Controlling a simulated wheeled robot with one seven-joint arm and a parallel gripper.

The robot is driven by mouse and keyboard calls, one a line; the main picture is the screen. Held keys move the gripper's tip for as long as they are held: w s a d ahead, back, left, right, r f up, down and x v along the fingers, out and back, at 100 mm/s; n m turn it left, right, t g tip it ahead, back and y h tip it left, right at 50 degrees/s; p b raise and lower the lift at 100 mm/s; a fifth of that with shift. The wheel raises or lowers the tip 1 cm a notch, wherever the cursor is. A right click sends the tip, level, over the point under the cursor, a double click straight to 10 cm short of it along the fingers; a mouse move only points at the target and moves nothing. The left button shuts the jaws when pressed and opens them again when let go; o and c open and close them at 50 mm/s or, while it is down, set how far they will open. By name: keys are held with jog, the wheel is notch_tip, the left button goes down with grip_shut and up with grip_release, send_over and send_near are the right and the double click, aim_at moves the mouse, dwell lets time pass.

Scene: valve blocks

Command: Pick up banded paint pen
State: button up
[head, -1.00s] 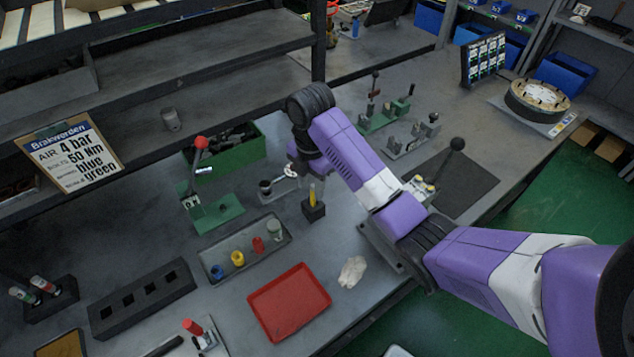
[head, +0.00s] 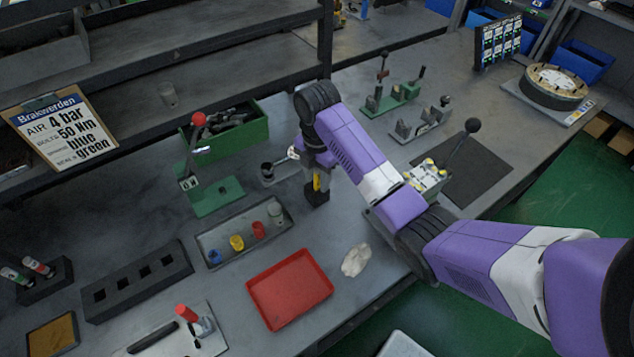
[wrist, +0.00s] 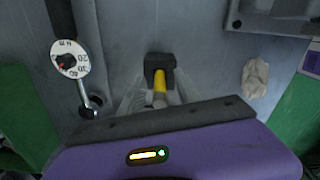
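A yellow pen (head: 317,182) stands upright in a small black block (head: 316,196) on the bench. In the wrist view the pen (wrist: 159,84) shows just in front of my gripper, with the block (wrist: 160,64) beyond it. My gripper (wrist: 158,100) is open, its pale, blurred fingers spread on either side of the pen. In the head view my gripper is just above the pen and hides its upper part. A band on it cannot be made out. Two white pens, one red-tipped (head: 38,267) and one green-marked (head: 14,277), stand in a dark holder at the far left.
A torque gauge (wrist: 69,61) stands left of the pen in the wrist view. A grey tray (head: 205,241) with small coloured parts, a red tray (head: 256,294) and a crumpled cloth (head: 356,260) lie nearer. A green lever fixture (head: 215,196) stands to the left.

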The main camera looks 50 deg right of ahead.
jog(key=shift+f, duration=0.35)
jog(key=shift+c, duration=0.2)
grip_shut()
jog(key=shift+r, duration=0.1)
